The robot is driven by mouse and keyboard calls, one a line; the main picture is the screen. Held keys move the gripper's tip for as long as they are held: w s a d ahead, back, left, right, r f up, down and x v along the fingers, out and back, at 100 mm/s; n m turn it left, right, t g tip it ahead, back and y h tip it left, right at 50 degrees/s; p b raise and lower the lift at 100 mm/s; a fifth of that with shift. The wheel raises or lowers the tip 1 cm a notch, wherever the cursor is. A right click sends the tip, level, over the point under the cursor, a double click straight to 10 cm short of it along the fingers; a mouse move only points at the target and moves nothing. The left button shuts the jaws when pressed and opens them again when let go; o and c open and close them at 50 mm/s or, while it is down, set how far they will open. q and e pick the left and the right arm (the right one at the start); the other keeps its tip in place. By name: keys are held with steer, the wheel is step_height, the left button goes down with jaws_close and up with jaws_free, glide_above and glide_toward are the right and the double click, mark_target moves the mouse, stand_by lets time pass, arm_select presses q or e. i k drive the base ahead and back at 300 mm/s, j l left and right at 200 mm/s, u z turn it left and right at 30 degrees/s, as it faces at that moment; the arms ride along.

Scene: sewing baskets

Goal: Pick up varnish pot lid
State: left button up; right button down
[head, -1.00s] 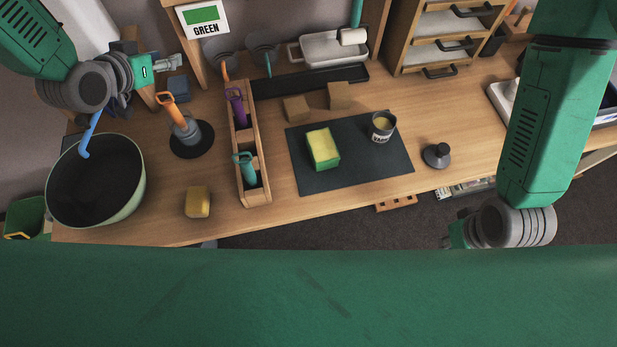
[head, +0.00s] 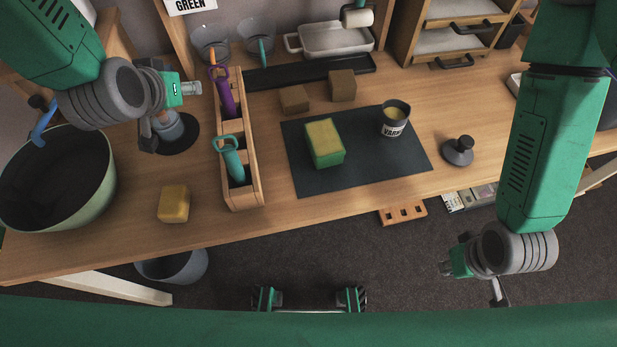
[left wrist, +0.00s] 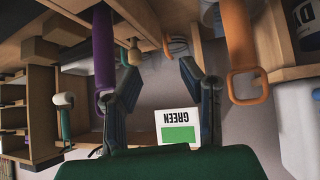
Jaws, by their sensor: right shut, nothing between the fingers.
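The varnish pot lid (head: 458,154), a dark grey disc with a raised knob, lies on the bench right of the dark mat. The varnish pot (head: 395,120) stands open on the mat, with yellowish contents. My right gripper (head: 446,268) is shut and empty, below the lid in the head view and out in front of the bench edge, apart from the lid. My left gripper (head: 194,88) is over the bench's left part, far from the lid. The left wrist view shows its fingers (left wrist: 162,85) spread with nothing between them.
On the dark mat (head: 360,175) lies a yellow-green sponge (head: 325,143). A wooden tool rack (head: 243,195), a yellow block (head: 173,203) and a large pot (head: 60,185) stand to the left. Two brown blocks (head: 342,85) sit behind the mat. Bench around the lid is clear.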

mark_target(459, 152)
steer(key=k+l, duration=0.1)
steer(key=k, duration=0.35)
steer(key=k+l+z, duration=0.1)
steer(key=k+z, duration=0.15)
steer(key=z, duration=0.5)
